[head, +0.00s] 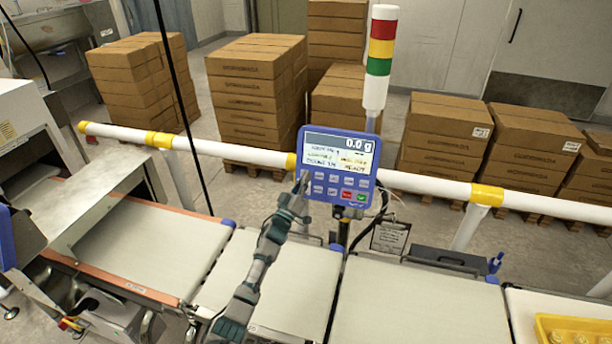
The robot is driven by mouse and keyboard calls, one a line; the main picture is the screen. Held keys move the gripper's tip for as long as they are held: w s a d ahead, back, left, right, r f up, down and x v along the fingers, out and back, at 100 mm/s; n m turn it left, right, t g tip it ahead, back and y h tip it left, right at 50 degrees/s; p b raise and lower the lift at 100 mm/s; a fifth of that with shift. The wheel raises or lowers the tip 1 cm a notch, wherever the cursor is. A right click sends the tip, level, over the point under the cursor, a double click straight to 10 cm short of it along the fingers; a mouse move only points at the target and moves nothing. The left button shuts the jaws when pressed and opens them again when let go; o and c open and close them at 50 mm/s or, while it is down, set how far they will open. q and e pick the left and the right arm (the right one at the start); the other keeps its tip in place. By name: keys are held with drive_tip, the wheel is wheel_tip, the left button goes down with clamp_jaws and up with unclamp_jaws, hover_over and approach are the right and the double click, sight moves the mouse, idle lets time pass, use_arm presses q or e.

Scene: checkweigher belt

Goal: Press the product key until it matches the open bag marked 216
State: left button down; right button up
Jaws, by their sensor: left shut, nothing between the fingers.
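The blue control terminal (338,166) stands on a post behind the belts. Its screen (338,152) shows 0.0 g on top and smaller lines below that are too small to read surely. Rows of keys sit under the screen, mostly blue, with a red key (347,196) and a green key (361,198) at lower right. My left gripper (302,182) is shut and empty, its tip at the left edge of the key rows; I cannot tell whether it touches a key. No bag marked 216 can be made out. My right gripper is not in view.
A white rail (420,184) with yellow bands runs behind the belts. A stack light (379,60) rises behind the terminal. A clipboard (390,236) hangs right of the post. A yellow crate (545,322) stands at the lower right. The belt sections (415,305) are bare.

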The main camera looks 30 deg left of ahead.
use_arm(q)
drive_tip(key=shift+w+a, duration=0.1)
drive_tip(key=shift+w+a+f, duration=0.1)
drive_tip(key=shift+a+f, duration=0.05)
drive_tip(key=shift+a, duration=0.2)
drive_tip(key=shift+d, duration=0.15)
drive_tip(key=shift+s+r+p, duration=0.25)
drive_tip(key=shift+s+p, duration=0.45)
drive_tip(key=shift+s+a, duration=0.15)
drive_tip(key=shift+a, duration=0.05)
drive_tip(key=shift+f, duration=0.1)
